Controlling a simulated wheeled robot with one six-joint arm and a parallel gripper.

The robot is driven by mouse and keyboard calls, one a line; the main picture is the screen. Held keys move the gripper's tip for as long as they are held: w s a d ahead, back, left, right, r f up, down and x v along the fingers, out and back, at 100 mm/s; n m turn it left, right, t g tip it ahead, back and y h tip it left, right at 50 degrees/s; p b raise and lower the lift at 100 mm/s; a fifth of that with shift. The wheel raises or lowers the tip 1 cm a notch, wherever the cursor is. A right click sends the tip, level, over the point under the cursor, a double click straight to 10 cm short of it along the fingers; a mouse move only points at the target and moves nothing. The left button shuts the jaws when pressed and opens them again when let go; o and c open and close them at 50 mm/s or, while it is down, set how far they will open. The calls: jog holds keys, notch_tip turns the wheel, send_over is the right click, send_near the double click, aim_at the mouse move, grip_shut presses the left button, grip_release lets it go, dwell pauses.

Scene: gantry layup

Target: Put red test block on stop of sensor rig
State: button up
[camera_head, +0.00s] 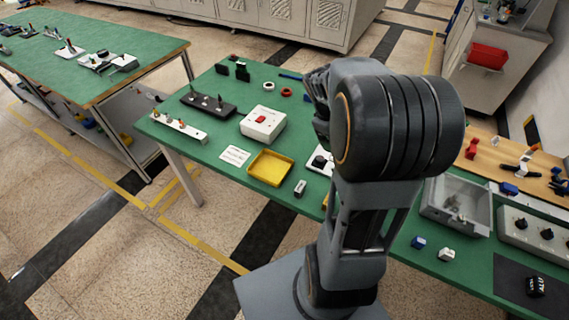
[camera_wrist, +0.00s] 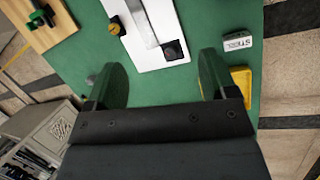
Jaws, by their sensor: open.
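The sensor rig is probably the white plate (camera_wrist: 148,18) with a metal rail (camera_wrist: 141,22) and a small black block (camera_wrist: 175,50) at the rail's end, perhaps its stop. In the head view the plate (camera_head: 319,161) is mostly hidden behind my arm. My gripper (camera_wrist: 163,62) is open and empty, its two fingers apart above the green table near the black block. I cannot surely identify the red test block. A small red piece (camera_head: 471,149) stands on the wooden board at right, and a dark red piece (camera_head: 234,57) lies at the table's far edge.
A yellow tray (camera_head: 270,167) and a small labelled grey block (camera_head: 300,188) lie left of my arm; the block also shows in the wrist view (camera_wrist: 237,42). A white box with a red switch (camera_head: 263,123) stands behind.

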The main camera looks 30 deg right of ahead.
jog(key=s+a+r+m+t+y, duration=0.2)
jog(key=s+a+t, duration=0.1)
jog(key=a, duration=0.7)
jog(key=s+a+r+m+t+y, duration=0.1)
jog(key=s+a+r+m+t, duration=0.1)
jog(key=a, duration=0.8)
jog(key=shift+s+t+y, duration=0.4)
jog(key=shift+s, duration=0.2)
jog(key=shift+r, duration=0.1)
jog(key=shift+c, duration=0.2)
